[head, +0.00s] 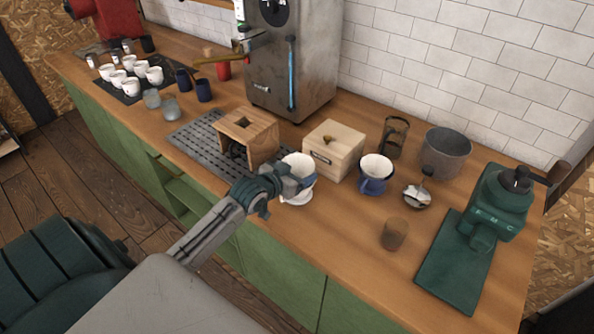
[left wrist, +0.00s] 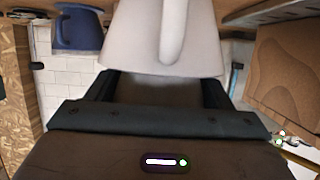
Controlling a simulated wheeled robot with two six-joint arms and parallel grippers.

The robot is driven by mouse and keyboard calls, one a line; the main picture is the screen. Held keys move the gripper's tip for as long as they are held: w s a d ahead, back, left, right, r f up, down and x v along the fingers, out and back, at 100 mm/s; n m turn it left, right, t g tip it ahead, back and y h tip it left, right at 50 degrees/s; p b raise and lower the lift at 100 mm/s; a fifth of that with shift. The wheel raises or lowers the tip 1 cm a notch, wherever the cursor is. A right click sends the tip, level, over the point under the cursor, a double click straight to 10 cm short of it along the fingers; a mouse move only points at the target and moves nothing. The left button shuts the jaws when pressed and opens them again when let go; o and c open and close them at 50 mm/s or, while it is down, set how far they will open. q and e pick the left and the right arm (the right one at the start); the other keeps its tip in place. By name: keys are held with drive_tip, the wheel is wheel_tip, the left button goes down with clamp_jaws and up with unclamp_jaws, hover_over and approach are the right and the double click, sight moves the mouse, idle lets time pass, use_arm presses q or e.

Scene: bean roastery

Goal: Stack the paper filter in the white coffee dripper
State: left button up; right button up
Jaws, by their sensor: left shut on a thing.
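The white coffee dripper (head: 297,199) is at my left gripper (head: 300,183), near the counter's front edge. Its pale rim shows above the fingers and its round base below them. In the left wrist view the dripper (left wrist: 140,42), with its handle toward the camera, fills the space between the fingers. My left gripper is shut on it. I cannot make out a separate paper filter; the dripper's inside is partly hidden. My right gripper is not in view.
A wooden stand (head: 247,135) is to the left. A brown tumbler (head: 395,233) and a green grinder (head: 497,205) stand farther right. Bare counter lies front-right of the dripper.

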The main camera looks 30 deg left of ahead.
use_arm(q)
drive_tip(key=shift+s+f, duration=0.1)
drive_tip(key=shift+f, duration=0.25)
drive_tip(key=o, duration=0.9)
drive_tip(key=shift+c, duration=0.2)
drive_tip(key=shift+o, duration=0.5)
drive_tip(key=shift+s+f, duration=0.1)
drive_tip(key=shift+f, duration=0.05)
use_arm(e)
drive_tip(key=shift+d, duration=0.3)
use_arm(q)
drive_tip(key=shift+r, duration=0.4)
drive_tip(key=shift+s+r, duration=0.15)
drive_tip(key=shift+s, duration=0.2)
drive_tip(key=shift+r+v, duration=0.15)
drive_tip(key=shift+v, duration=1.7)
drive_tip(key=shift+r+v, duration=0.2)
drive_tip(key=shift+v, duration=1.65)
drive_tip(key=shift+r+v, duration=0.15)
drive_tip(key=shift+v, duration=1.75)
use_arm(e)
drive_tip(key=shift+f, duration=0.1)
